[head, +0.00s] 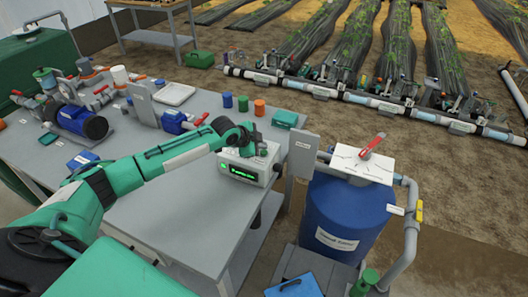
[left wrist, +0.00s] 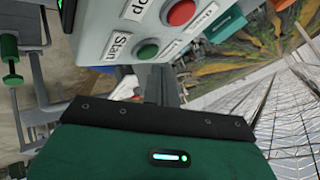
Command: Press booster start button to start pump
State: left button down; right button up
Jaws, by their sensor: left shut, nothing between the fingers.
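A white control box (head: 245,168) with a lit green display stands at the right end of the grey bench. In the left wrist view its face (left wrist: 108,30) shows close up, tilted, with a green button (left wrist: 148,51) beside the label "Start" and a red button (left wrist: 181,12) beside a partly cut-off label. My left gripper (head: 258,145) is at the box's top and back in the head view and hides part of it. In the left wrist view the shut, empty fingers (left wrist: 162,85) point toward the green button; contact cannot be told. My right gripper is not in view.
A blue tank (head: 345,215) with a red-handled valve (head: 370,147) stands right of the bench. Blue and orange cups (head: 243,104) and a teal box (head: 285,119) stand behind the control box.

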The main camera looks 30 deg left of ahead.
aim_at(261, 153)
pick_arm(q)
jog(key=shift+r+p, duration=2.05)
jog(key=shift+r, duration=0.5)
jog(key=shift+f, duration=0.1)
